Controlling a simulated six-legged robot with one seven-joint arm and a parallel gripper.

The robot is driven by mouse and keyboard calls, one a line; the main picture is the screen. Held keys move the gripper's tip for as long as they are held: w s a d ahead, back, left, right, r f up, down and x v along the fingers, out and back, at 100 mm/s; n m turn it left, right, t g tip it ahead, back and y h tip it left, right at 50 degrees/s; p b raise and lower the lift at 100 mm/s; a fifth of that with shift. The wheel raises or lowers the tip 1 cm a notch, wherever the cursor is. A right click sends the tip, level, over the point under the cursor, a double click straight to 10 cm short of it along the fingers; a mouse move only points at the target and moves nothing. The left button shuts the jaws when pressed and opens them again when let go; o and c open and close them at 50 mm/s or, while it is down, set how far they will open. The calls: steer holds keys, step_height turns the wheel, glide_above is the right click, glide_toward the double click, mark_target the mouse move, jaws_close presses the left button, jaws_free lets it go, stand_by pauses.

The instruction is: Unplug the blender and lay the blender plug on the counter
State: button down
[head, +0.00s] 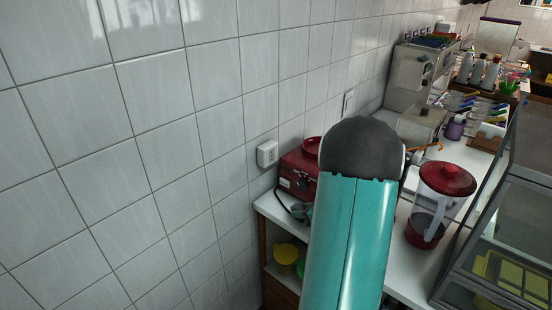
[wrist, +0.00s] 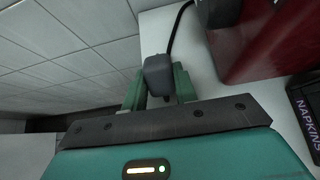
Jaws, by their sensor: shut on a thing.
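The blender plug (wrist: 158,74) is a dark grey block with a black cord (wrist: 180,28) running up out of the wrist view. My gripper (wrist: 159,88) has its green fingers on either side of the plug and is shut on it. Plug and gripper are over or close to the front edge of the white counter (wrist: 204,80); I cannot tell whether the plug touches it. In the head view my gripper (head: 301,211) shows partly beside my arm. The wall outlet (head: 267,153) has no plug in it. The blender (head: 430,215), with red lid and base, stands on the counter to the right.
A red appliance (head: 298,175) stands at the counter's back left, close to the gripper; its red side (wrist: 262,45) fills the wrist view's upper right. A black napkin box (wrist: 306,110) is at right. A glass case (head: 505,240) borders the right. A yellow container (head: 286,254) sits on the shelf below.

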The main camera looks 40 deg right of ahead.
steer(key=shift+f, duration=0.75)
steer(key=c, duration=0.6)
jaws_free()
steer(key=shift+s+d+r, duration=0.1)
steer(key=shift+s+r, duration=0.7)
steer(key=shift+r, duration=0.6)
steer(key=shift+s+d+r, duration=0.1)
steer(key=shift+s+r, duration=0.75)
steer(key=shift+r, duration=0.55)
steer(key=shift+s+r, duration=0.8)
steer(key=shift+r, duration=0.6)
